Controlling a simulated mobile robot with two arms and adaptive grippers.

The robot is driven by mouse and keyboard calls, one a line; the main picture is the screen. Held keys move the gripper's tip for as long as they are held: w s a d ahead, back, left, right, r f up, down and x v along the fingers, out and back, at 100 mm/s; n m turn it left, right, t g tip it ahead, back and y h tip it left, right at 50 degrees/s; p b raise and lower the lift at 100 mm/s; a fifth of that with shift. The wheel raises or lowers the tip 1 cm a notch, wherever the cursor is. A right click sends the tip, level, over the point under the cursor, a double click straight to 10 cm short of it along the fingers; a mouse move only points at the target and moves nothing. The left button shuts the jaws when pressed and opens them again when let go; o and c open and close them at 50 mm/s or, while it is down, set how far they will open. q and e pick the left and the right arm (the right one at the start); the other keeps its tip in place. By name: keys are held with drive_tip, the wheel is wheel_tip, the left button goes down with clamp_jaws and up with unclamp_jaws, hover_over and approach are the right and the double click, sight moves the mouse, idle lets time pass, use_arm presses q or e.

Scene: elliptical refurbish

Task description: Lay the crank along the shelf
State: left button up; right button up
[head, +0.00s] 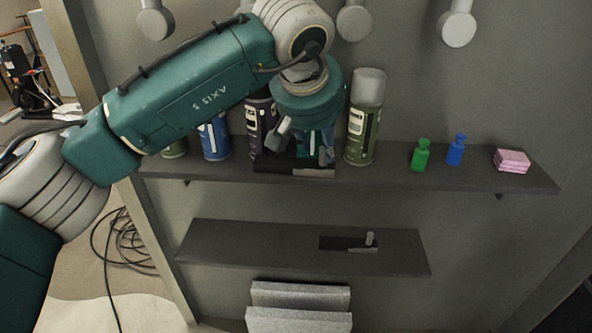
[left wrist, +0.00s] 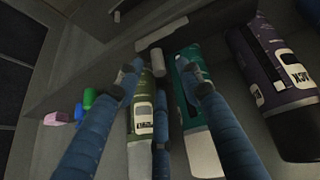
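In the left wrist view a pale grey bar (left wrist: 162,33) lies at the upper shelf's front edge, with a short round peg (left wrist: 157,62) near it; together they look like a crank. My left gripper (left wrist: 160,78) has its two fingers apart, one on each side of the peg, with gaps visible. In the head view my left gripper (head: 300,148) is over the upper shelf (head: 390,177), above a dark flat strip (head: 293,167), and partly hides it. A similar dark strip (head: 345,243) with an upright peg (head: 370,238) lies on the lower shelf (head: 230,243). My right gripper is not in view.
Spray cans stand close around the gripper: olive (head: 364,120), purple (head: 260,125) and blue (head: 213,140). A green bottle (head: 420,155), a blue bottle (head: 455,150) and pink sponges (head: 512,160) stand to the right. The lower shelf is mostly bare.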

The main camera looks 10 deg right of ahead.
sight(323, 149)
use_arm(q)
drive_tip(key=x, duration=0.3)
drive_tip(key=shift+c, duration=0.5)
clamp_jaws()
drive_tip(key=shift+s+r, duration=0.1)
drive_tip(key=shift+r, duration=0.15)
